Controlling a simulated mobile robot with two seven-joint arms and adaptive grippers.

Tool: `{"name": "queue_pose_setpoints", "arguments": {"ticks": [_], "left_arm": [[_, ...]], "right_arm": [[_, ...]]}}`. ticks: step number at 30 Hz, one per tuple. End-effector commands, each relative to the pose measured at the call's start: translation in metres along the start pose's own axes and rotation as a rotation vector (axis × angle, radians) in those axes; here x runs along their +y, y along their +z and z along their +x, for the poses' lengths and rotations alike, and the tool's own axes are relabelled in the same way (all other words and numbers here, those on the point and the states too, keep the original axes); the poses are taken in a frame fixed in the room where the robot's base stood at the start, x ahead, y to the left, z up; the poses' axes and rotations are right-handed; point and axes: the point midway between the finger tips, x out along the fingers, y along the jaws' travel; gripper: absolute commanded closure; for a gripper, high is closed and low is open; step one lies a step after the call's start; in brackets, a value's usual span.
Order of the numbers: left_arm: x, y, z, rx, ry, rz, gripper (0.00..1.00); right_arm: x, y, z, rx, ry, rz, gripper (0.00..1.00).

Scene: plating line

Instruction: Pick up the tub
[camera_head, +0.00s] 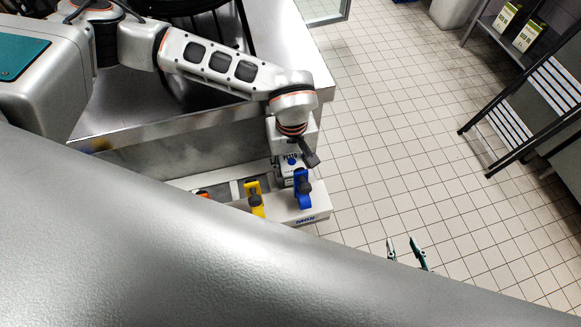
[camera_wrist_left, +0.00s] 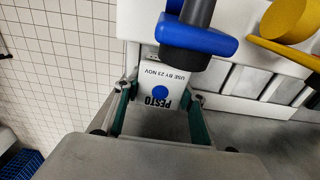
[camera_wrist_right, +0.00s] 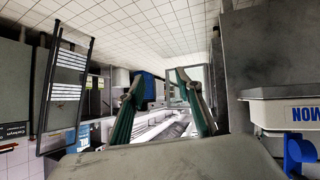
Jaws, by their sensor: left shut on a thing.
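The tub (camera_wrist_left: 172,82) is white, with a label that reads PESTO and USE BY 23 NOV and carries a blue dot. My left gripper (camera_wrist_left: 160,112) is shut on it, one teal finger on each side in the left wrist view. In the head view the tub (camera_head: 289,170) shows under my left wrist, behind the blue-handled tool. Its lower part is hidden, so I cannot tell whether it rests on anything. My right gripper (camera_head: 405,252) is open and empty over the floor; its spread fingers also show in the right wrist view (camera_wrist_right: 163,95).
A white rail unit (camera_head: 314,214) marked MON has several compartments. A blue tool (camera_head: 303,190) stands at its right end, close to the tub, with a yellow tool (camera_head: 254,193) left of it. A steel counter (camera_head: 305,60) lies behind.

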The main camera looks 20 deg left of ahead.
Motion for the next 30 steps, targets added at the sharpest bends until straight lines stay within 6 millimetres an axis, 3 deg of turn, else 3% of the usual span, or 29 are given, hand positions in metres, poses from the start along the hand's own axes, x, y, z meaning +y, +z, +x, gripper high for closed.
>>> {"name": "queue_pose_setpoints", "arguments": {"ticks": [1,8,12,21,30], "left_arm": [[0.002,-0.002,-0.018,0.009,0.006,0.0,0.9],[0.001,-0.001,-0.068,0.006,0.004,0.001,0.9],[0.001,-0.001,-0.102,0.004,0.004,0.001,0.9],[0.001,-0.001,-0.155,0.002,0.002,0.001,0.9],[0.0,0.0,-0.171,0.001,0.001,0.0,0.9]], "right_arm": [[0.001,-0.013,-0.005,0.01,0.0,0.003,0.65],[-0.003,-0.027,-0.02,0.001,-0.013,0.02,0.65],[0.002,-0.049,-0.032,0.011,-0.01,0.018,0.65],[0.01,-0.087,-0.05,0.032,-0.003,0.014,0.65],[0.022,-0.062,-0.051,-0.023,0.019,0.012,0.65]]}}
